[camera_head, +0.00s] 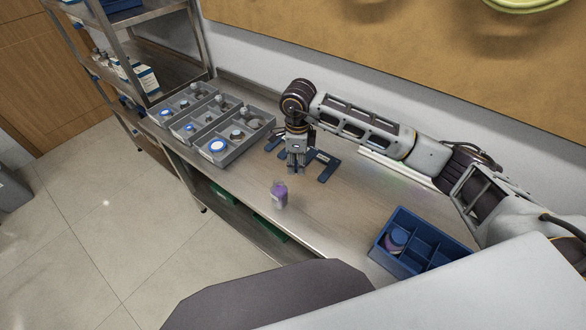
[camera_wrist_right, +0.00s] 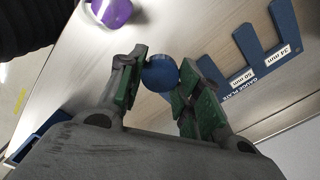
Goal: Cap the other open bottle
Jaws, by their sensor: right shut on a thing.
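My right gripper (camera_head: 297,168) is over the bench in the head view, above and beyond a small bottle (camera_head: 279,195) with purple contents. In the right wrist view, my right gripper (camera_wrist_right: 160,85) is shut on a round blue cap (camera_wrist_right: 160,73), held between its green-padded fingers. A purple round shape (camera_wrist_right: 111,12) at the top left of the wrist view appears to be the bottle, apart from the cap. The bottle stands upright near the bench's front edge; its top is too small to tell clearly. My left gripper is not in view.
A blue gauge plate (camera_head: 325,163) lies beside my right gripper. A grey divided tray (camera_head: 246,144) with several containers and caps sits at the bench's left end. A blue divided crate (camera_head: 412,247) holding a round item stands at the right. Metal shelving (camera_head: 172,67) rises behind left.

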